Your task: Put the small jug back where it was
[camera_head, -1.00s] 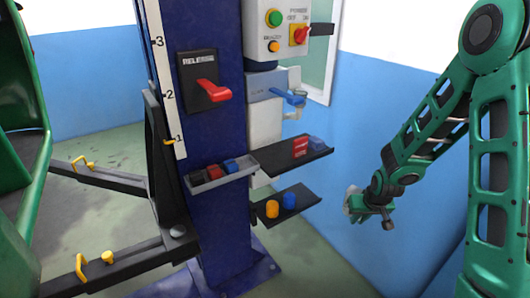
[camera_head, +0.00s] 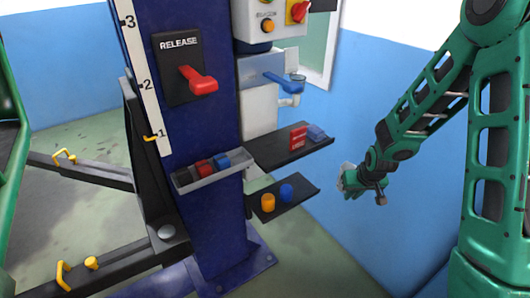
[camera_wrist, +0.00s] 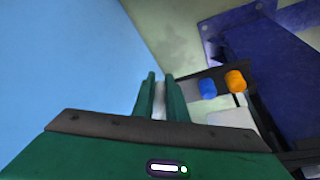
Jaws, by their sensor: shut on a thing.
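My gripper (camera_head: 348,182) hangs in the air right of the two black shelves, near the blue wall. It is shut on a small pale grey thing, which I take for the small jug (camera_wrist: 160,98). In the wrist view it shows only as a narrow pale strip between my two green fingers (camera_wrist: 160,80); its shape and handle are hidden. The lower black shelf (camera_head: 293,204) carries an orange cylinder (camera_head: 268,203) and a blue cylinder (camera_head: 286,193). The upper black shelf (camera_head: 282,151) carries a red box (camera_head: 298,138) and a blue block (camera_head: 317,132).
A blue column (camera_head: 215,120) bears a red release lever (camera_head: 198,80) and a grey tray (camera_head: 226,172) of small blocks. A blue handle (camera_head: 283,82) and a control box (camera_head: 270,20) are above the shelves. The space between gripper and shelves is clear.

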